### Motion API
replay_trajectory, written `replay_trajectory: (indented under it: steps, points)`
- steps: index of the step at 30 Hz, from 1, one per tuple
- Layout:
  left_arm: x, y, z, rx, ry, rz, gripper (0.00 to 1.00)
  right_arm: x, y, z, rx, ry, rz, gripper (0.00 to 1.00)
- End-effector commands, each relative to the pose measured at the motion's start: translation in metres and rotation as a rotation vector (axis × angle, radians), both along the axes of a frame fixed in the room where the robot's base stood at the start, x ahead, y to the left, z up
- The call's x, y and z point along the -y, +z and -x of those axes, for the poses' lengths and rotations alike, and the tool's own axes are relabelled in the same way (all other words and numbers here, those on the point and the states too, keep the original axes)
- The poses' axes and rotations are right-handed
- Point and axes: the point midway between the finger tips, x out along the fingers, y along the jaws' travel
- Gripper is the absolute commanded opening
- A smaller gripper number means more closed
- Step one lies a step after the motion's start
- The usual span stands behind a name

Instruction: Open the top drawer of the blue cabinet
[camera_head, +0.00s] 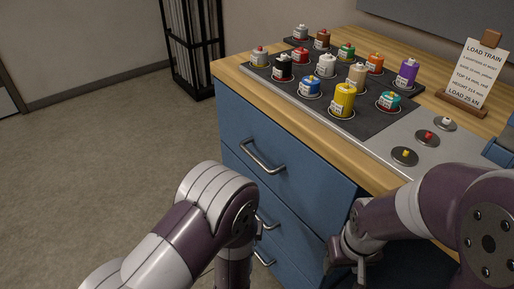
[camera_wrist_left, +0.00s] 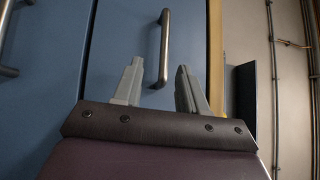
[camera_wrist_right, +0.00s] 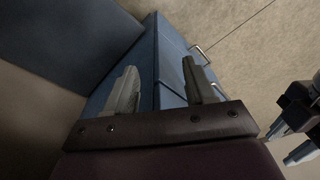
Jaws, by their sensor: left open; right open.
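The blue cabinet (camera_head: 234,128) stands under a wooden top. Its top drawer (camera_head: 300,184) looks flush with the front and has a silver bar handle (camera_head: 262,158). In the left wrist view my left gripper (camera_wrist_left: 158,68) is open and empty, facing the top drawer's handle (camera_wrist_left: 164,45), which appears between its fingertips; I cannot tell whether they touch.
Several coloured weights stand on a dark tray (camera_head: 262,73) on the wooden top (camera_head: 232,72). A sign (camera_head: 477,70) stands at the back right. A black rack (camera_head: 192,45) stands behind the cabinet. The floor (camera_head: 90,160) at left is clear. Lower drawer handles (camera_head: 264,256) sit near my left arm.

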Motion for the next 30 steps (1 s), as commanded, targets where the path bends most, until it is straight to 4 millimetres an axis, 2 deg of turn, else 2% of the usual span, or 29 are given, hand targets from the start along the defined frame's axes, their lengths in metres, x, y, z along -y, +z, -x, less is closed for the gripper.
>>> replay_trajectory:
  steps: [4, 7, 15, 21, 24, 30]
  points:
    - [0.005, 0.005, -0.001, 0.005, -0.033, 0.104, 0.42, 0.0, 0.0, 0.001, -0.002, 0.0, 0.0, 0.55]
    - [0.006, 0.005, -0.013, 0.005, -0.03, 0.12, 0.42, 0.0, -0.003, 0.001, -0.002, 0.0, 0.0, 0.55]
    - [0.015, 0.013, -0.079, 0.008, -0.029, 0.117, 0.42, 0.0, -0.016, 0.001, -0.002, 0.0, 0.0, 0.55]
    - [0.021, 0.019, -0.115, 0.005, -0.029, 0.116, 0.42, 0.0, -0.022, 0.001, -0.002, 0.0, 0.0, 0.55]
    - [0.022, 0.021, -0.123, 0.004, -0.029, 0.115, 0.42, 0.0, -0.023, 0.001, -0.002, 0.0, 0.0, 0.55]
    - [0.022, 0.022, -0.126, 0.003, -0.03, 0.115, 0.42, 0.0, -0.023, 0.001, -0.002, 0.0, 0.0, 0.55]
